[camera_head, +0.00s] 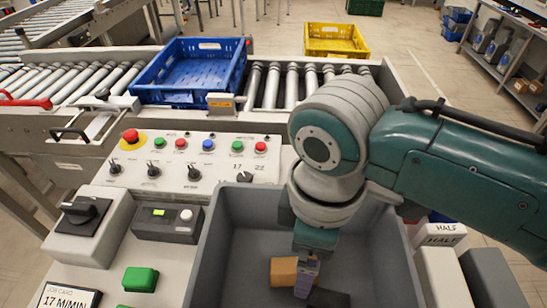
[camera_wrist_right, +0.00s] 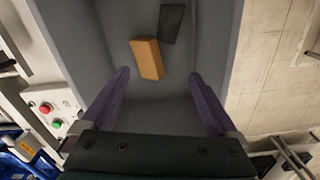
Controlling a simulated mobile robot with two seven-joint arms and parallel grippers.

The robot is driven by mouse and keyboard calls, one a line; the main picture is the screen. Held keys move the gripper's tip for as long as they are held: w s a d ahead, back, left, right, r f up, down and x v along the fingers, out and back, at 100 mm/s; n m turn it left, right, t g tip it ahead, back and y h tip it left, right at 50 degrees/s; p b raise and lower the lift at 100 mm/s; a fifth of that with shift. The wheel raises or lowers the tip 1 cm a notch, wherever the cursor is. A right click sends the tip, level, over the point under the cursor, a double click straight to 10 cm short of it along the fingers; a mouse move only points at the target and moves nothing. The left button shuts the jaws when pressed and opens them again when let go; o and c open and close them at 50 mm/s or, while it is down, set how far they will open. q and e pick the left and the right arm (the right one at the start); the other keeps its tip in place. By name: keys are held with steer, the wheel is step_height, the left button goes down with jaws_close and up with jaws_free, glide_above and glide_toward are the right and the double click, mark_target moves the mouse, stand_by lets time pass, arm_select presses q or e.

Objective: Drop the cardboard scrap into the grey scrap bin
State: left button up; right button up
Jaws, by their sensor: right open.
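The cardboard scrap, a small tan-brown block (camera_head: 284,271), appears to lie on the floor of the grey scrap bin (camera_head: 232,228). In the right wrist view the scrap (camera_wrist_right: 147,59) lies beside a flat dark grey piece (camera_wrist_right: 171,22), inside the bin's walls (camera_wrist_right: 220,40). My right gripper (camera_head: 306,281) reaches down into or over the bin and hides part of its inside. Its purple fingers (camera_wrist_right: 160,75) are spread apart with nothing between them, and the scrap is beyond the fingertips. My left gripper is in neither view.
A control panel (camera_head: 205,152) with coloured buttons is left of and behind the bin. A blue crate (camera_head: 190,72) rests on the roller conveyor (camera_head: 75,84). A yellow crate (camera_head: 335,40) is on the floor behind.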

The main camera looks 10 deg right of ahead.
step_height(320, 180, up, 10)
steer(key=shift+p, duration=0.4)
steer(key=shift+f, duration=0.15)
steer(key=s+a+f+m+t+y, duration=0.1)
steer(key=s+f+m+y, duration=0.15)
steer(key=s, duration=0.25)
steer(key=s+d+r+m+t+h, duration=0.2)
steer(key=s+d+m+t, duration=0.1)
steer(key=s+d+m, duration=0.6)
step_height(320, 180, up, 27)
steer(key=w+d+n+p, duration=0.1)
steer(key=w+p, duration=0.1)
steer(key=p, duration=2.4)
steer(key=shift+f, duration=0.15)
